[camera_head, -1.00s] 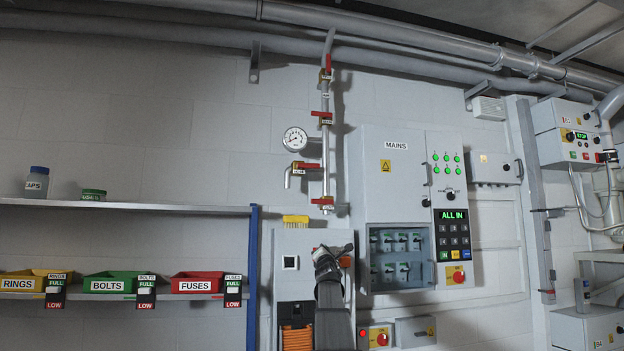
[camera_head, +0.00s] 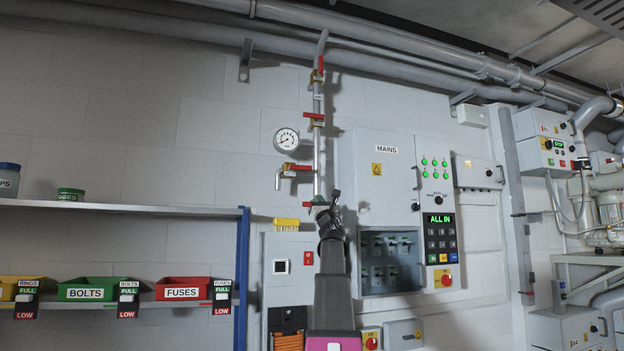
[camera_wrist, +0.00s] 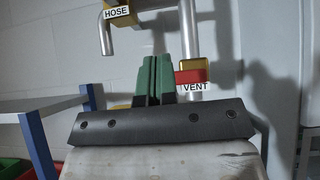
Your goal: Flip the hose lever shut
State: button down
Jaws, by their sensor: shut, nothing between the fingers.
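The hose valve (camera_head: 292,169) is on a short side branch of the upright pipe, above a bent-down spout. Its red lever (camera_head: 304,168) lies roughly level, along the branch. In the wrist view the HOSE label (camera_wrist: 117,12) and spout (camera_wrist: 106,40) show at the top; the lever is cut off there. My gripper (camera_head: 323,202) is below the hose valve, in front of the pipe's lower end. Its green fingers (camera_wrist: 154,78) are shut together, with nothing between them. They appear just left of the red VENT lever (camera_wrist: 192,76); I cannot tell whether they touch it.
More red-levered valves (camera_head: 314,117) sit higher on the pipe (camera_head: 318,150). A gauge (camera_head: 286,139) is left of it. The mains cabinet (camera_head: 385,185) stands close on the right. A shelf (camera_head: 120,208) with bins below is at left. The wall between shelf and spout is clear.

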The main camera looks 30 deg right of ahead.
aim_at(300, 168)
jog(key=shift+w, duration=0.1)
jog(key=s+r+x, duration=0.2)
jog(key=x, duration=1)
jog(key=shift+w+a+r, duration=0.2)
jog(key=shift+w+r, duration=0.05)
jog(key=shift+r, duration=0.05)
